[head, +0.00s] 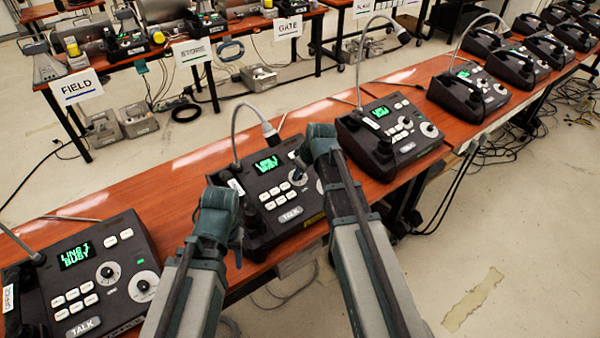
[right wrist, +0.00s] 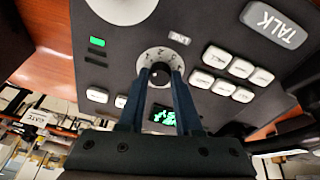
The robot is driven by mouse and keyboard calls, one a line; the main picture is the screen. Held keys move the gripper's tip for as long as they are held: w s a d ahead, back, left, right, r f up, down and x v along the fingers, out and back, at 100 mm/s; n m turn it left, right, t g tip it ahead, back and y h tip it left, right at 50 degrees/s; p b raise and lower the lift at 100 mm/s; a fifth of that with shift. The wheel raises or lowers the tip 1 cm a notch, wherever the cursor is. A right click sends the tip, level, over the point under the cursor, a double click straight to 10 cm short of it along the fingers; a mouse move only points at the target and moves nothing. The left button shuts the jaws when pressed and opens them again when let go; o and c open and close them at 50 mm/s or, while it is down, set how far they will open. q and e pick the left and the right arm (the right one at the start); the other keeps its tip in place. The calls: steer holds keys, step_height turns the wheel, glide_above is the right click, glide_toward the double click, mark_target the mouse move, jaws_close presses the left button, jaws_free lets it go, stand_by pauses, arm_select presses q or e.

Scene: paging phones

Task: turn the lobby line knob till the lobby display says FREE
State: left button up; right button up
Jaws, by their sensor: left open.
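The middle desk phone (head: 285,215) stands on the near wooden table, with both my grippers over it. Its name label is too small to read, so I cannot confirm that it is the lobby one. Its green display (head: 267,164) seems to read LINE 1 BUSY. My right gripper (head: 306,160) reaches the phone's upper right. In the right wrist view its fingers (right wrist: 161,76) are on both sides of the black line knob (right wrist: 160,70) on a white dial, apparently gripping it. The display (right wrist: 166,116) is partly hidden there. My left gripper (head: 222,200) is open, by the phone's left side.
The OFFICE phone (head: 90,270) at left also shows LINE 1 BUSY. More phones, such as one (head: 390,130) to the right, line the table (head: 170,185). Goosenecks rise from several. A second dial (right wrist: 122,5) and white buttons (right wrist: 230,62) lie near my right fingers.

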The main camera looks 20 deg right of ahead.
jaws_close()
steer(key=m, duration=0.4)
steer(key=shift+a+m+h, duration=0.1)
steer(key=shift+m+h, duration=0.4)
steer(key=shift+m, duration=1.4)
steer(key=o, duration=0.7)
jaws_free()
